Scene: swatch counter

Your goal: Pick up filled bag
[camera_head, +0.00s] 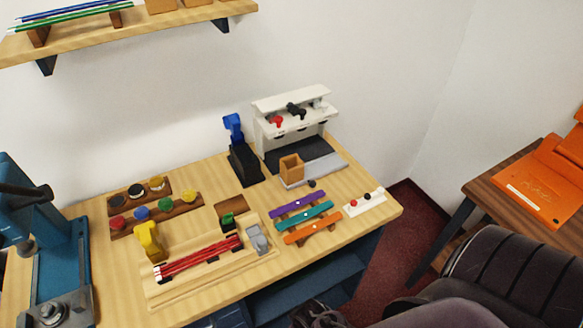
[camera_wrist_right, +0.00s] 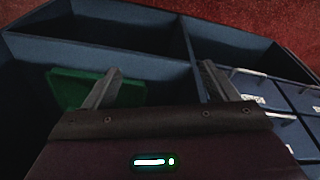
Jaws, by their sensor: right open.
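No filled bag can be made out for sure in either view. In the right wrist view, a dark green object (camera_wrist_right: 70,88) lies in a compartment of a blue shelf unit. It is partly hidden behind the left finger, and I cannot tell whether it is a bag. My right gripper (camera_wrist_right: 160,68) is open, its two fingers spread wide with nothing between them. The fingers point into the blue unit, the left one in front of the green object. My left gripper is in neither view.
The blue shelf unit (camera_head: 305,284) stands under the wooden counter (camera_head: 375,222). On the counter are a white machine (camera_head: 293,103), red rods (camera_head: 200,257) and coloured bars (camera_head: 305,217). Blue drawers with pale handles (camera_wrist_right: 246,89) fill the wrist view's right side. A side table (camera_head: 490,180) stands at right.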

